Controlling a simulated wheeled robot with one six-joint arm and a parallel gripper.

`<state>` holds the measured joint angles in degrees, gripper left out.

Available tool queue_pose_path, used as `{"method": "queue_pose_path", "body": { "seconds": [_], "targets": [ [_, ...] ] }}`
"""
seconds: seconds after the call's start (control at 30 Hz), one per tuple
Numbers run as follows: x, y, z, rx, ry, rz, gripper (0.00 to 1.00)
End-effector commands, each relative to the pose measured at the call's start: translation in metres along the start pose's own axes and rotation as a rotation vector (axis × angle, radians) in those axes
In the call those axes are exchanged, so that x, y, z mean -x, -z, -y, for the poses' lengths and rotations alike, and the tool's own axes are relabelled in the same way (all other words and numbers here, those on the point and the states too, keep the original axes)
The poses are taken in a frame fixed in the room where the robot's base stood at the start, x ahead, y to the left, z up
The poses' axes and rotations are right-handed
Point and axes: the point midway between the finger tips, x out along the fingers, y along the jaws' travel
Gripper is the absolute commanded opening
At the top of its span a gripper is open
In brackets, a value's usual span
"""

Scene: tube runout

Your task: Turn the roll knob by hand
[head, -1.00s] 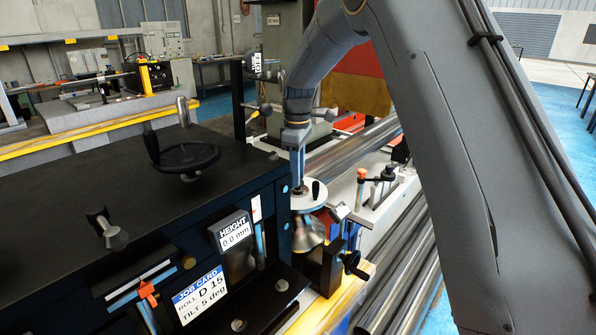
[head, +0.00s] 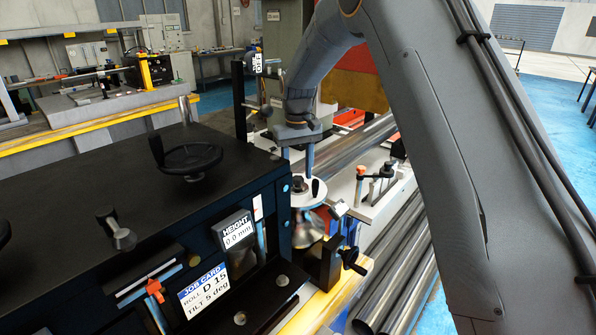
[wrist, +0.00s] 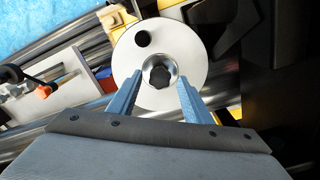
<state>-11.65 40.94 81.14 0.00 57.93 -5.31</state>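A pale round disc (wrist: 190,62) fills the upper middle of the wrist view. A dark lobed knob (wrist: 160,77) sits in a shiny ring at its centre, and a black peg (wrist: 142,38) stands off-centre on it. The disc (head: 308,193) also shows in the head view, above a shiny metal roll (head: 308,232). No label on the knob is readable. My gripper (wrist: 159,82) is open, its two blue fingers apart on either side of the knob, with gaps visible. In the head view my gripper (head: 298,165) is directly above the disc.
A black machine top with a handwheel (head: 187,157) lies left of my gripper. A job card (head: 203,291) reads roll D 15, tilt 5 deg; a height display (head: 236,232) reads 0.0 mm. Metal tubes (head: 398,265) and an orange-topped clamp (head: 361,172) are to the right.

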Motion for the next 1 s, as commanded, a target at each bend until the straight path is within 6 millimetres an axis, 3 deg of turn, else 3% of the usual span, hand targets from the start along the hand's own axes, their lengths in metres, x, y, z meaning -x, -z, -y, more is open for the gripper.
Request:
{"method": "queue_pose_path", "body": {
  "seconds": [0.27, 0.8, 1.0],
  "targets": [
    [0.007, 0.0, 0.0, 0.001, 0.0, -0.001, 0.45],
    [0.055, 0.0, 0.0, 0.002, 0.0, -0.001, 0.45],
    [0.061, 0.0, 0.0, 0.002, 0.0, 0.0, 0.45]
  ]
}}
